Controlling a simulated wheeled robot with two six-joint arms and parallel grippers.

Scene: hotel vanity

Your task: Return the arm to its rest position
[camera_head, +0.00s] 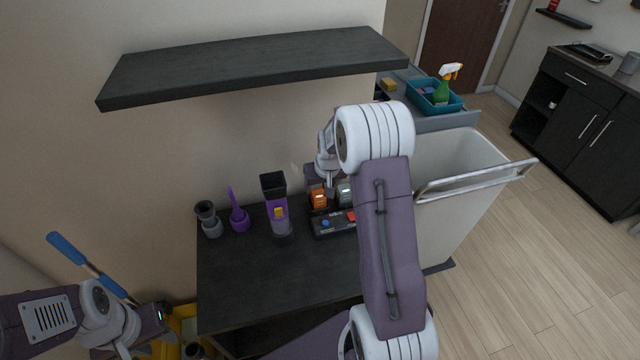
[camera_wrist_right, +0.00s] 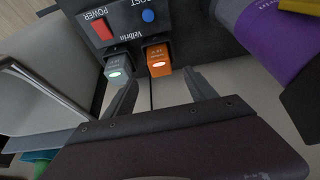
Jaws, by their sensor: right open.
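My right arm (camera_head: 385,230) reaches across the black vanity top (camera_head: 250,275). Its gripper (camera_wrist_right: 161,76) is open and empty in the right wrist view. In the head view the forearm partly hides that gripper. A black charger (camera_head: 325,228) with a red switch and blue button holds an orange battery (camera_wrist_right: 157,60) and a grey battery (camera_wrist_right: 117,68) with a green light. The orange battery appears beyond the gap between the fingertips; no contact shows. My left gripper (camera_head: 152,328) is low at the left, away from the charger; its fingers are unclear.
A purple handheld vacuum (camera_head: 277,208) stands left of the charger, with a purple nozzle (camera_head: 238,212) and a grey attachment (camera_head: 208,218) beside it. A dark shelf (camera_head: 255,65) hangs above. A white bin (camera_head: 455,165) with a metal rail stands at the right. The front vanity top is clear.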

